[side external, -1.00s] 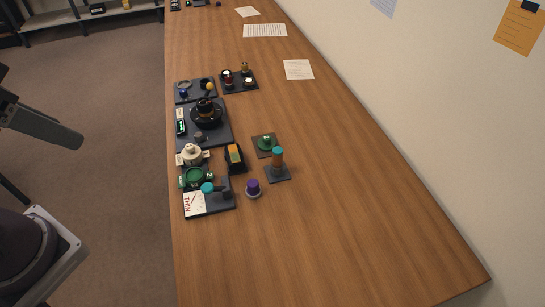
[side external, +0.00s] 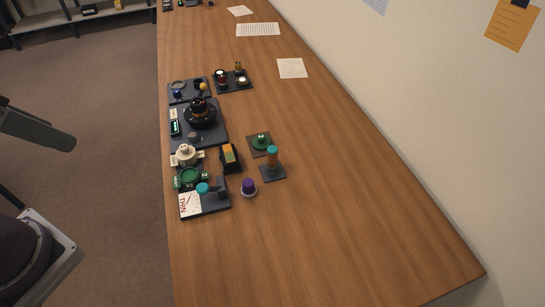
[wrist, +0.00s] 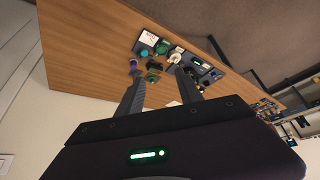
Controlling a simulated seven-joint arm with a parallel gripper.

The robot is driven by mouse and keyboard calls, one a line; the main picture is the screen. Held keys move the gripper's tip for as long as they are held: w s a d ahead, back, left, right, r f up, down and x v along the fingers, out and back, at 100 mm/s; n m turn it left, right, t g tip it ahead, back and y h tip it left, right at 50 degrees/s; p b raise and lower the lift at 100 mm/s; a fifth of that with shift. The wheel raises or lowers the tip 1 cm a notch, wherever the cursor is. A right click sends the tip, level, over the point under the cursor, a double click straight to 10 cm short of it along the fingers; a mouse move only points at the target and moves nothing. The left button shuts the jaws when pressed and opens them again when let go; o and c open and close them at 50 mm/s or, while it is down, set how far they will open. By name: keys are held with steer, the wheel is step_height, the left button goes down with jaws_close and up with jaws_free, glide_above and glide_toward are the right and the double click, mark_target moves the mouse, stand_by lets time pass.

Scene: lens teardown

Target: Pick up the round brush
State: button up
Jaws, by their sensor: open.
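I cannot tell for sure which item is the round brush. A small purple-topped round piece with a pale grey base (side external: 248,187) stands alone on the wooden table. It also shows near my left finger in the wrist view (wrist: 133,63). Behind it, an upright orange-brown cylinder with a teal top (side external: 272,160) stands on a dark square base. A green round knob (side external: 261,141) sits on another dark square. My gripper (wrist: 158,76) is open and empty, its two fingers apart, well away from the table items. Its fingers are not visible in the side view.
Dark trays with lens parts (side external: 212,134) line the table's left edge. A black block with an orange face (side external: 230,157) stands beside them. Papers (side external: 292,68) lie farther back. The wooden table (side external: 350,220) is clear at the right and front.

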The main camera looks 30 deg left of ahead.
steer(key=shift+o, duration=0.7)
steer(key=m+g, duration=0.6)
glide_above(273, 148)
steer(key=s, duration=0.1)
steer(key=f, duration=2)
steer(key=shift+a, duration=0.2)
steer(key=f, duration=0.5)
steer(key=w+f, duration=0.1)
steer(key=f, duration=0.1)
steer(key=shift+d+f, duration=0.2)
steer(key=shift+f, duration=0.15)
jaws_close()
